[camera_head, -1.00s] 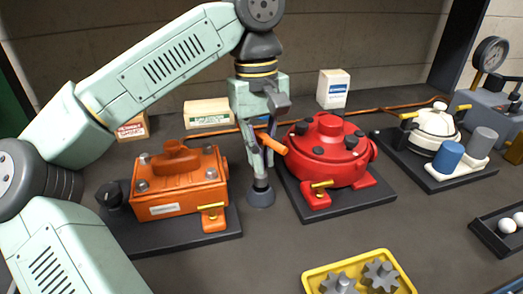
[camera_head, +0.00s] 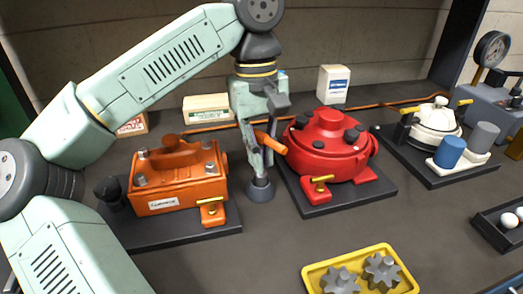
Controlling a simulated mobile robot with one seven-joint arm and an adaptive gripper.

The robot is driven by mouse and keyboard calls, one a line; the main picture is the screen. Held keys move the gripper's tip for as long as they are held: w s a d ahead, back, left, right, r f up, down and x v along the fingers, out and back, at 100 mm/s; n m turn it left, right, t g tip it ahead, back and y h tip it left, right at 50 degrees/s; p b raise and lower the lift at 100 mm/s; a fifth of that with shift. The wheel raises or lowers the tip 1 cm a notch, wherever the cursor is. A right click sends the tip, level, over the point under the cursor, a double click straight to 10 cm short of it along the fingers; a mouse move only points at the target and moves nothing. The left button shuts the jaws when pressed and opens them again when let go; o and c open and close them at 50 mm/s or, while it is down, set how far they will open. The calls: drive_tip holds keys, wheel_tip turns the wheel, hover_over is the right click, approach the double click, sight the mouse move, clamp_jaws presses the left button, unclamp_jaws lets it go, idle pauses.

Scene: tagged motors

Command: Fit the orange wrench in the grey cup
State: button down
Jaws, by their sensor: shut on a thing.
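My gripper (camera_head: 258,160) points down at the middle of the table, between the orange and red motors. It is shut on the orange wrench (camera_head: 270,142), whose orange handle sticks out to the right of the jaws. The rest of the wrench is hard to tell from the fingers. Directly below stands a small dark grey, flared cup-like holder (camera_head: 260,193) with a paler top. The fingertips are at or just above its top; I cannot tell whether the wrench is inside. A grey cylinder (camera_head: 484,138) also stands at the right, beside a blue one (camera_head: 450,152).
The orange motor (camera_head: 180,182) stands close on the left and the red motor (camera_head: 330,150) close on the right, both on black bases. A yellow tray (camera_head: 308,275) with gears lies in front. A white motor (camera_head: 433,122) is at right. Small boxes stand at the back.

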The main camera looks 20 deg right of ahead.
sight(261, 134)
drive_tip(key=shift+f+b, duration=0.75)
drive_tip(key=shift+f, duration=0.55)
drive_tip(key=c, duration=1.6)
unclamp_jaws()
drive_tip(key=shift+r, duration=0.1)
wheel_tip(261, 134, up, 6)
drive_tip(key=p, duration=0.5)
drive_tip(key=shift+w+a+r, duration=0.1)
drive_tip(key=shift+w+r, duration=0.05)
drive_tip(key=shift+r, duration=1.1)
drive_tip(key=shift+w+d+r, duration=0.1)
drive_tip(key=shift+w+r, duration=0.05)
drive_tip(key=shift+r, duration=1.05)
drive_tip(key=shift+w+a+r, duration=0.1)
drive_tip(key=shift+w+r, duration=0.05)
drive_tip(key=shift+r, duration=1.1)
